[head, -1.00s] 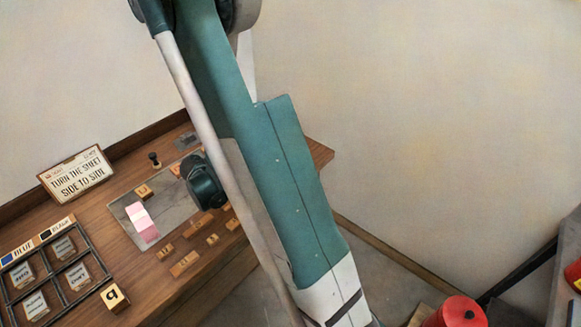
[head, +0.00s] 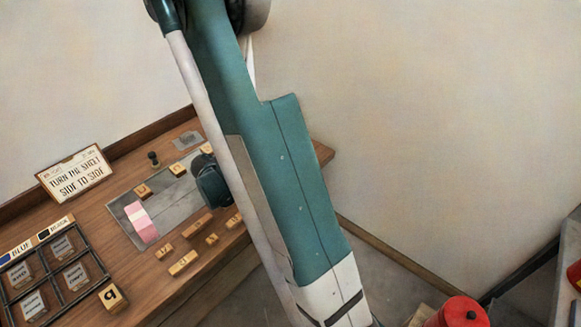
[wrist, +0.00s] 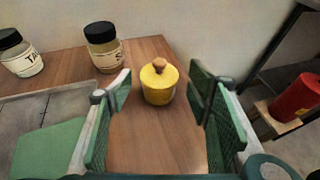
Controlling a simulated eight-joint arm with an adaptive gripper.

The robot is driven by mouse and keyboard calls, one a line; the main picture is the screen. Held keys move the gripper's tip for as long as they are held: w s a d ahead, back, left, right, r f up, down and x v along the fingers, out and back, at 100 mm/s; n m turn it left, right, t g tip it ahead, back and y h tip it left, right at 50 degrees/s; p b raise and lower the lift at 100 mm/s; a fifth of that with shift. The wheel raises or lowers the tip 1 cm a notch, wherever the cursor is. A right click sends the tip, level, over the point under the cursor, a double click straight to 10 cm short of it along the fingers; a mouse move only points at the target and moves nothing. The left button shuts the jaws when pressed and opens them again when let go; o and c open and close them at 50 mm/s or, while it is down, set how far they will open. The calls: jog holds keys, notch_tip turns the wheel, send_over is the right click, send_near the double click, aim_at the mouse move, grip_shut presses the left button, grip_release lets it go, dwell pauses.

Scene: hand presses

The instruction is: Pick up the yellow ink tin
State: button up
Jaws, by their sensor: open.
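The yellow ink tin (wrist: 159,86) stands upright on the wooden table in the wrist view, with a brown knob on its lid. My gripper (wrist: 163,107) is open, its two green-padded fingers to the left and right of the tin in the picture. The tin shows between the fingertips, with bare wood in front of it, and neither finger visibly touches it. In the head view my arm covers that part of the table, and the tin and fingertips are hidden.
Two black-lidded jars (wrist: 103,47) (wrist: 20,53) stand left of the tin. A red can (wrist: 297,97) sits off the table at right; a red container (head: 458,312) shows in the head view. A grey plate (head: 172,208), wooden blocks (head: 196,225) and a divided tray (head: 50,275) lie on the table.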

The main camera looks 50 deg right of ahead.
jog(key=shift+b+x, duration=0.55)
jog(key=shift+x, duration=1.5)
jog(key=c, duration=1.2)
